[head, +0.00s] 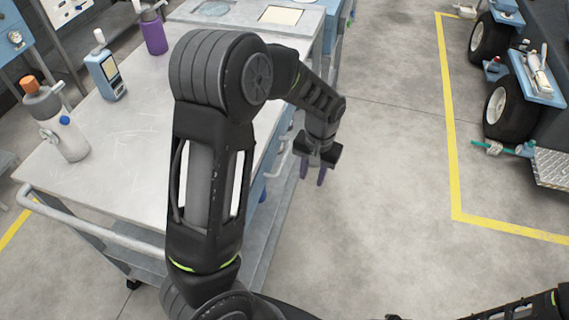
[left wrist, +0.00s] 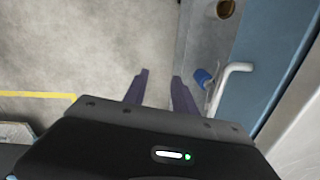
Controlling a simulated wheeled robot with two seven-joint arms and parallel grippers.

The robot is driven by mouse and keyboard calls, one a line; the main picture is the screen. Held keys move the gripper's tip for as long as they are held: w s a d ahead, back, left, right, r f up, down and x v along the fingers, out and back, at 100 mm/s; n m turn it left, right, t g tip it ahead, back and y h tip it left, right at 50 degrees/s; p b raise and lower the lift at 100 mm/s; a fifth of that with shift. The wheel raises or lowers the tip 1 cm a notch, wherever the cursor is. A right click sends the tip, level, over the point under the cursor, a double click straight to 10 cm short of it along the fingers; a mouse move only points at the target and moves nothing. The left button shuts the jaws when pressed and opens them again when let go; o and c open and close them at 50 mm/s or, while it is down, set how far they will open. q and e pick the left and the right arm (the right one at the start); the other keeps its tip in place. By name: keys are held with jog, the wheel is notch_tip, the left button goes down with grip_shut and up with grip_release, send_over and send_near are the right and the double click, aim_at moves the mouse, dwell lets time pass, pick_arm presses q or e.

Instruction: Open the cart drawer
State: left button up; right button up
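The grey metal cart (head: 130,130) stands on the left of the head view. A pale bar handle (left wrist: 232,72) stands out from its blue front (left wrist: 262,50) in the left wrist view; the head view shows the handle (head: 281,158) partly behind my arm. My left gripper (head: 312,173) is over the floor just off the cart's right side. Its dark purple fingers (left wrist: 160,88) are apart, with nothing between them. The handle is to the right of the fingers, apart from them. My right gripper is out of view; only part of that arm shows at lower right.
The cart top holds a grey bottle (head: 63,132), a blue meter (head: 106,74) and a purple bottle (head: 153,35). A blue-capped item (left wrist: 203,78) is low beside the handle. Clear floor (head: 390,180) lies right, up to yellow lines and wheels (head: 508,108).

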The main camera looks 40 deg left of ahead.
pick_arm(q)
jog(key=n+y+b, duration=0.1)
jog(key=n+y, duration=0.1)
send_near(283, 161)
jog(key=shift+w+a+r+g, duration=0.1)
jog(key=shift+w+a+g, duration=0.1)
jog(key=shift+a+g, duration=0.1)
jog(key=shift+d+x, duration=0.1)
jog(key=shift+x, duration=1.9)
jog(key=shift+d+x, duration=0.15)
jog(key=shift+x, duration=1.85)
jog(key=shift+c, duration=0.4)
grip_shut()
